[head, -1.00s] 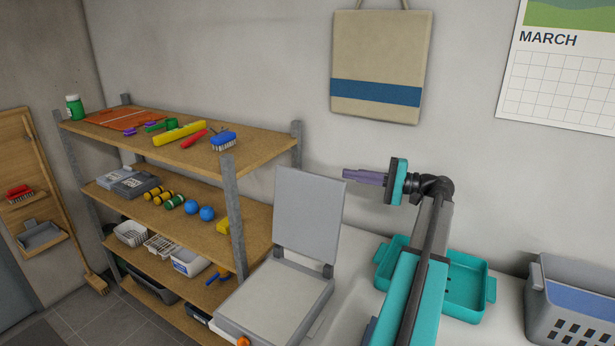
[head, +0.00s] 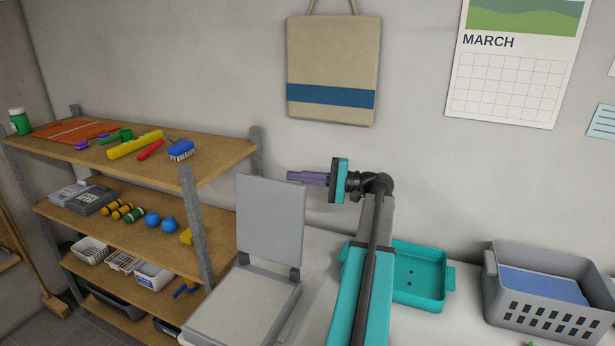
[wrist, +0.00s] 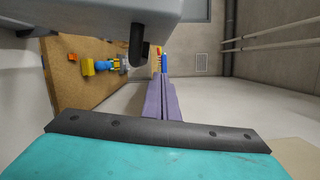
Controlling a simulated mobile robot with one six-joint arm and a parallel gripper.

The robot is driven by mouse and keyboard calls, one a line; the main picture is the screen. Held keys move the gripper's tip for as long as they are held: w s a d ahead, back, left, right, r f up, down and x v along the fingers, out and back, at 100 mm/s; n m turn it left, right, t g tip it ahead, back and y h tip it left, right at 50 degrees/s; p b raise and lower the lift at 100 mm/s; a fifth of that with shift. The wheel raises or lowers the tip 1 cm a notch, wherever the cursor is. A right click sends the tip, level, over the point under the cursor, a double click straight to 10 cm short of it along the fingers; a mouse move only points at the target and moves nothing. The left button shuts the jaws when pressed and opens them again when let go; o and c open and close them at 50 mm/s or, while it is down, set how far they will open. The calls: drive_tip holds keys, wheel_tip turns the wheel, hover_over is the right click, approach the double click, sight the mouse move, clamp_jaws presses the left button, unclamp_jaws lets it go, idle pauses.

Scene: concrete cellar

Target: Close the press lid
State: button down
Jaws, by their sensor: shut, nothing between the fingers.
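The press is a grey device with its flat lid (head: 271,218) standing upright, hinged at the back of its base (head: 243,306). The lid is open. My gripper (head: 291,176) is at the upper right of the lid, above and behind its top edge in the head view, with its purple fingers pointing left. The fingers are together and empty. In the wrist view the fingers (wrist: 162,98) point away from the camera, side by side, and a grey panel (wrist: 90,50), likely the lid, fills the upper left. I cannot tell whether the fingers touch the lid.
A teal tray (head: 425,305) and a grey basket (head: 545,325) are on the white table at the right. A bag (head: 332,60) and a calendar (head: 512,70) hang on the wall.

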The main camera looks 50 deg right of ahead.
drive_tip(key=w+a+p, duration=0.3)
drive_tip(key=a, duration=0.3)
drive_tip(key=shift+r, duration=0.4)
drive_tip(key=shift+w, duration=0.1)
